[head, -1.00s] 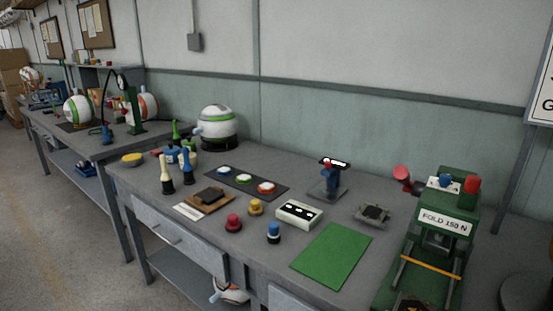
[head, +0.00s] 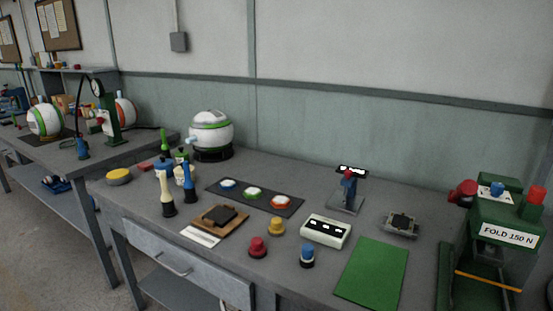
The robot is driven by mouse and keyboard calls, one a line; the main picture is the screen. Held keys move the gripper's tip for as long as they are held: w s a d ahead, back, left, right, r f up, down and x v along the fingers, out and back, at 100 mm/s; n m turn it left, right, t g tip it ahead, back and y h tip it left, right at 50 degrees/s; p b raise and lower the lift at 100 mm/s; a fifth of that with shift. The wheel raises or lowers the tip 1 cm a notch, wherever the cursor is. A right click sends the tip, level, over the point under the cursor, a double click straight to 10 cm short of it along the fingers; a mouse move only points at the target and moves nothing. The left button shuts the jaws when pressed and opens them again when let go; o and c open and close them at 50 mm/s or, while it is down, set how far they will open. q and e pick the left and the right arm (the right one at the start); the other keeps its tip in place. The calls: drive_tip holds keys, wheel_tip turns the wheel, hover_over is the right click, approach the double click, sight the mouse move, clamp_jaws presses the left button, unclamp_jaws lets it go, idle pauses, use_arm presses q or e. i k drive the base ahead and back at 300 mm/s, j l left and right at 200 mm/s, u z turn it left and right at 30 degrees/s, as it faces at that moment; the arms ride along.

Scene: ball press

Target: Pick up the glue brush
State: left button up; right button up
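I cannot tell for sure which item is the glue brush. A cream-handled tool (head: 167,190) and a blue-handled tool (head: 188,182) stand upright on dark bases at the left of the near bench. Behind them are small blue and green-topped pots (head: 181,155) and a slim upright green item (head: 164,141), partly overlapped. Neither of my grippers is in view.
The grey bench (head: 300,175) also holds a yellow dish (head: 118,176), a wooden block pad (head: 220,216), a dark strip with three discs (head: 280,203), colored knobs (head: 258,247), a white box (head: 325,231), a green mat (head: 372,272) and a green press (head: 500,245).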

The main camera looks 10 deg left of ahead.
sight(165, 146)
drive_tip(key=i+j+z, duration=0.15)
drive_tip(key=j+z, duration=0.15)
drive_tip(key=j, duration=0.4)
drive_tip(key=j+z, duration=0.25)
drive_tip(key=j, duration=0.5)
drive_tip(key=i+j+z, duration=0.1)
drive_tip(key=j+z, duration=0.2)
drive_tip(key=j, duration=0.45)
drive_tip(key=k+j+z, duration=0.1)
drive_tip(key=j+z, duration=0.2)
drive_tip(key=j, duration=0.4)
drive_tip(key=k+j+z, duration=0.15)
drive_tip(key=j+z, duration=0.15)
drive_tip(key=j, duration=0.45)
